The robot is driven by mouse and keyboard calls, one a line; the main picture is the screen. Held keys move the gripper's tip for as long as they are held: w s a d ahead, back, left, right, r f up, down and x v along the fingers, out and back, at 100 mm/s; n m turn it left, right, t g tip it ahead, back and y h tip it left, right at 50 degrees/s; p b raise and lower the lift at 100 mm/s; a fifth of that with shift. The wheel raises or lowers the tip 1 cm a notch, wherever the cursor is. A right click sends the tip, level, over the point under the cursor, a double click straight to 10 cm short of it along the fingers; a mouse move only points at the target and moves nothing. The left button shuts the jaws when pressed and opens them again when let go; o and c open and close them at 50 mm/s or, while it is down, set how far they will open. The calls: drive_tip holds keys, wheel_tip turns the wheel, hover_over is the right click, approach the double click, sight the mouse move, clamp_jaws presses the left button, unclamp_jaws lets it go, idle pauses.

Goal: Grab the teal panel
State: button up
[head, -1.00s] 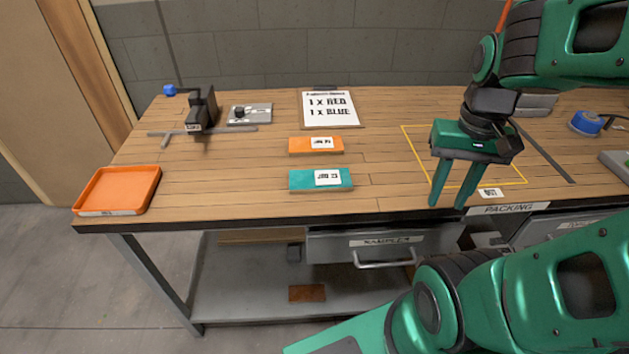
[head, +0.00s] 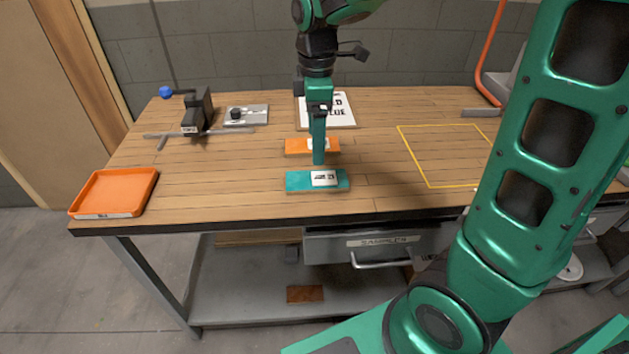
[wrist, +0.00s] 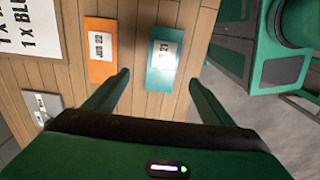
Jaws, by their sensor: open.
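The teal panel (head: 299,182) lies flat on the wooden bench near its front edge, with a white label on its right half. It also shows in the wrist view (wrist: 158,78), ahead of my fingers and roughly between their lines. My gripper (head: 319,160) points down above the bench, over or just behind the panel, and one finger hides the other in the head view. In the wrist view my gripper (wrist: 160,82) has its fingers spread apart with nothing between them. The gap in height to the panel is hard to judge.
An orange panel (head: 296,147) lies just behind the teal one, partly hidden by my gripper. An order sheet (head: 340,119) is farther back. An orange tray (head: 113,191) sits at the left, and a black clamp-like device (head: 197,111) at the back left. The yellow-outlined area (head: 447,155) is clear.

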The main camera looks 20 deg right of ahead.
hover_over(317, 178)
drive_tip(key=f, duration=0.5)
drive_tip(key=shift+w, duration=0.35)
drive_tip(key=shift+s+f, duration=0.15)
drive_tip(key=shift+f, duration=1.2)
drive_tip(key=shift+s+f, duration=0.1)
drive_tip(key=shift+f, duration=1.2)
drive_tip(key=shift+c, duration=0.4)
drive_tip(key=c, duration=1.1)
drive_tip(key=shift+r, duration=0.1)
drive_tip(key=shift+c, duration=0.2)
